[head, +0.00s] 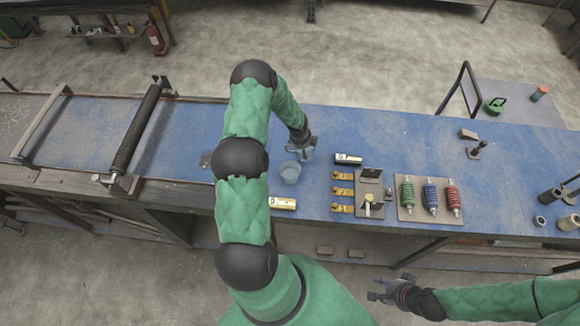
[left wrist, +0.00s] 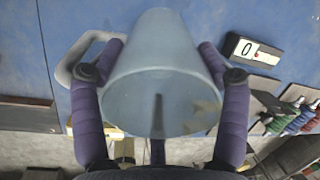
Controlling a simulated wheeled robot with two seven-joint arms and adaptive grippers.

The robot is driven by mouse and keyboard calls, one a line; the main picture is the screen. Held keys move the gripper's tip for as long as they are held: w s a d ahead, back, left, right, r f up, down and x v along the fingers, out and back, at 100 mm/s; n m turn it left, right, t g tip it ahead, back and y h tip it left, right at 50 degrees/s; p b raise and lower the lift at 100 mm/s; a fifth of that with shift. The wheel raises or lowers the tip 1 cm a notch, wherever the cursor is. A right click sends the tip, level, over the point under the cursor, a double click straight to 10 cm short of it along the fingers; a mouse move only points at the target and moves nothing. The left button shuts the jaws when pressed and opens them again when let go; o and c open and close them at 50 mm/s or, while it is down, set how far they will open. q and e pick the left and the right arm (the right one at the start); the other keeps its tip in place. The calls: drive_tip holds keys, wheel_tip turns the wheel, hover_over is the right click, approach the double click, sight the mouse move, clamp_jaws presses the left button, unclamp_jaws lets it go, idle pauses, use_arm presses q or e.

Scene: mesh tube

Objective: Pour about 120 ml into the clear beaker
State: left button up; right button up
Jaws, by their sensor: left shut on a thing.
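My left gripper (head: 304,150) is over the blue bench and shut on a grey-blue jug (head: 306,155). In the left wrist view the jug (left wrist: 165,75) sits between the purple fingers, with its handle at left. A clear, bluish beaker (head: 290,172) stands on the bench just below and left of the left gripper in the head view. I cannot make out the beaker apart from the jug in the left wrist view. The liquid level is not clear. My right gripper (head: 388,290) looks open and empty, in front of the bench.
A black box with a white display (head: 348,159) lies right of the gripper; the left wrist view shows a display reading 0 (left wrist: 252,52). A yellowish box (head: 282,203), brass parts (head: 342,191) and a spring board (head: 430,213) lie nearby. Bench left of my arm is a roller section.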

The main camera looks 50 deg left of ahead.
use_arm(q)
drive_tip(key=shift+w+a+f+g, duration=0.1)
drive_tip(key=shift+w+f+g, duration=0.05)
drive_tip(key=shift+f+g, duration=0.2)
drive_tip(key=shift+w+a+f+g, duration=0.1)
drive_tip(key=shift+w+f+g, duration=0.2)
drive_tip(key=shift+f+g, duration=0.25)
drive_tip(key=shift+w+a+f+g+h+b, duration=0.1)
drive_tip(key=shift+w+f+g+h+b, duration=0.15)
drive_tip(key=shift+f+g+b, duration=0.3)
drive_tip(key=shift+r, duration=0.1)
drive_tip(key=shift+r, duration=0.1)
idle(1.1)
